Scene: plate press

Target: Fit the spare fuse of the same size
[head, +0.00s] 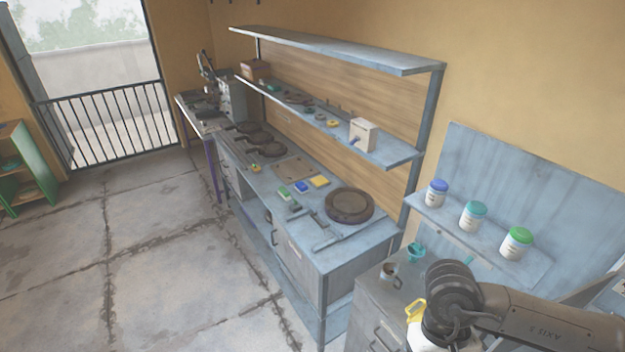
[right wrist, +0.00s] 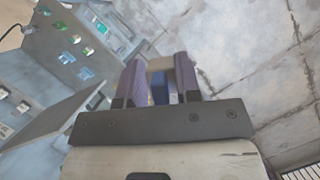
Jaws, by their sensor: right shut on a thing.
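My right gripper (right wrist: 158,66) is shut on a small blue piece with a tan part at its far end (right wrist: 160,88). It may be a fuse, but its size and markings cannot be read. The piece sits between the two purple-grey fingers, clear of any surface that I can make out. In the head view my right arm comes in from the lower right, and its fingers are hidden there. My left gripper is not in view.
Three lidded jars (head: 473,217) stand on a blue ledge near my right arm. A cup (head: 389,272) and a teal funnel-like item (head: 416,252) are on the cabinet below. The long counter (head: 358,243) carries pans and small coloured blocks. The floor at left is free.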

